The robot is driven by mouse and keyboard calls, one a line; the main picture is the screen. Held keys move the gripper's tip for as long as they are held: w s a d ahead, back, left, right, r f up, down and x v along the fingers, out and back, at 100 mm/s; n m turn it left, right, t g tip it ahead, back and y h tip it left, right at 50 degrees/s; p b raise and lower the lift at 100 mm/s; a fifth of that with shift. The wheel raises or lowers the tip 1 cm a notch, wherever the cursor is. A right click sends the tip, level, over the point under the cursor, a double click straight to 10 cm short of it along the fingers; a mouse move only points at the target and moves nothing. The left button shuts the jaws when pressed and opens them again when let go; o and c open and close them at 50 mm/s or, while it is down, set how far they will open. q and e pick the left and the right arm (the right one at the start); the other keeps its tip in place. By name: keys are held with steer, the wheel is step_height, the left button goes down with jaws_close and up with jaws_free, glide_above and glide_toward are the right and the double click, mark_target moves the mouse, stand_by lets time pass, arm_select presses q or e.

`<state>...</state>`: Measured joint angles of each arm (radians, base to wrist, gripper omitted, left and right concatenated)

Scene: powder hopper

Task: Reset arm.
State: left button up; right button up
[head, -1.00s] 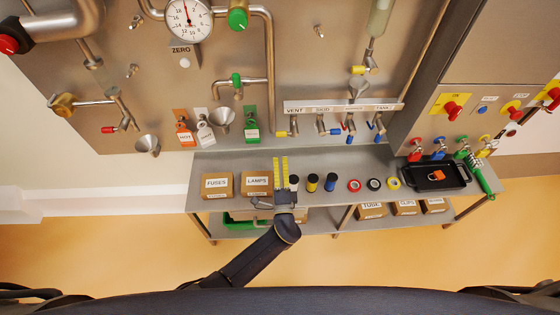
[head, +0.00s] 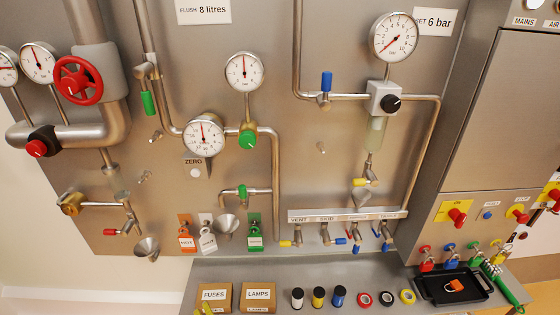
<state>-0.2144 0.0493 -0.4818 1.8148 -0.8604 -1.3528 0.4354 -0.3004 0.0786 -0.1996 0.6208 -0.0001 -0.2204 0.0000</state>
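Only the yellow fingertips of my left gripper (head: 204,309) show, at the bottom edge of the head view in front of the FUSES box (head: 214,295). The rest of that gripper and its arm are below the picture. I cannot tell how far apart its fingers are, and nothing is seen held. My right gripper is not in view.
A steel panel with pipes, gauges and a red handwheel (head: 79,80) fills the view. On the shelf stand a LAMPS box (head: 259,296), several small canisters, tape rolls and a black tray (head: 480,291) with an orange padlock (head: 454,285). Coloured padlocks hang above the tray.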

arm_select(q)
steer(key=s+a+r+g+h, duration=0.25)
steer(key=s+a, duration=0.25)
steer(key=s, duration=0.3)
steer(key=s+a+r+g+h, duration=0.1)
steer(key=s+a+r+g, duration=0.15)
steer(key=s+a, duration=0.4)
steer(key=s+d+f+n+g+h, duration=0.1)
steer(key=s+d+f+h, duration=0.15)
steer(key=f, duration=1.25)
steer(key=s+d+f+g+h, duration=0.15)
steer(key=d+f, duration=0.25)
steer(key=f, duration=1.1)
steer(key=s+f+n+g, duration=0.2)
steer(key=s+f+n, duration=0.1)
steer(key=s+f, duration=1.8)
steer(key=shift+s+d+h, duration=0.2)
steer(key=shift+s+h, duration=0.25)
steer(key=shift+s, duration=0.4)
